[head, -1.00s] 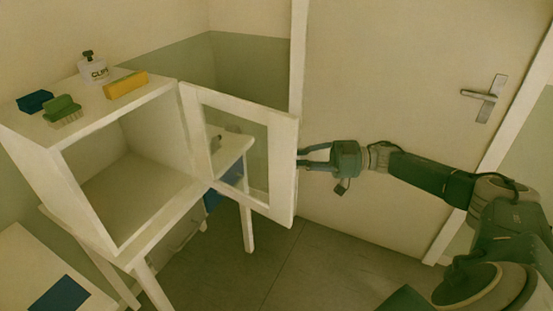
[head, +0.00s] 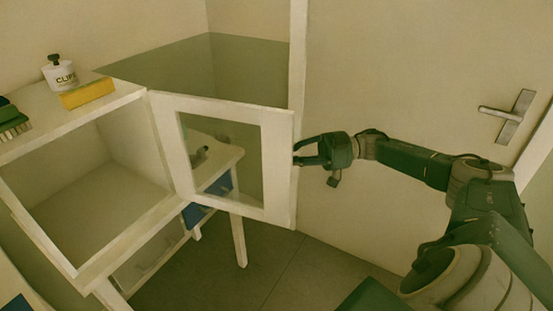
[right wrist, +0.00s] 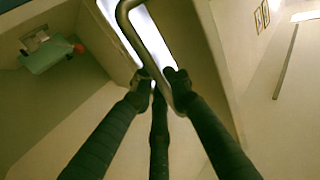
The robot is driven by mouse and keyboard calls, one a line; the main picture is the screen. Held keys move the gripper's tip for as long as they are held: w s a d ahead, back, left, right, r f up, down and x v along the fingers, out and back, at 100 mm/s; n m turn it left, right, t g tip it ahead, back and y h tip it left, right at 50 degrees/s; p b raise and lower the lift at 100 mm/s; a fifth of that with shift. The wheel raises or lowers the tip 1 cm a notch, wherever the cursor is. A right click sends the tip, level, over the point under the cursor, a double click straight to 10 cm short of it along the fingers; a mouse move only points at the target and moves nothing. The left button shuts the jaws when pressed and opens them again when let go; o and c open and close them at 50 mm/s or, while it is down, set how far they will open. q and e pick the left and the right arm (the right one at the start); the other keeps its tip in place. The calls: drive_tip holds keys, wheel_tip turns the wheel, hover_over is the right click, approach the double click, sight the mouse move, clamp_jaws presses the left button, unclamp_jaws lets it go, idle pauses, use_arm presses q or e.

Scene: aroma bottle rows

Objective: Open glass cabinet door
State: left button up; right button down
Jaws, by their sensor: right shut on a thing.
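The white cabinet (head: 158,225) stands at the left in the head view, with its empty inside showing. Its glass door (head: 278,165) has a white frame and a clear pane, and stands swung wide open to the right. My right gripper (head: 299,154) is at the door's outer edge. In the right wrist view the right gripper (right wrist: 163,76) is shut on the metal door handle (right wrist: 148,38), a bent bar running between the fingertips. The handle is hidden in the head view. My left gripper is not in view.
On the cabinet top are a white bottle (head: 60,75), a yellow block (head: 87,92) and a green brush (head: 14,124). A white table (head: 238,240) stands behind the glass door. A room door with a lever handle (head: 508,116) is behind my right arm. The floor (head: 270,265) below is clear.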

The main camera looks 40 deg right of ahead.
drive_tip(key=c, duration=1.8)
unclamp_jaws()
drive_tip(key=v, duration=1.2)
drive_tip(key=shift+s+f, duration=0.1)
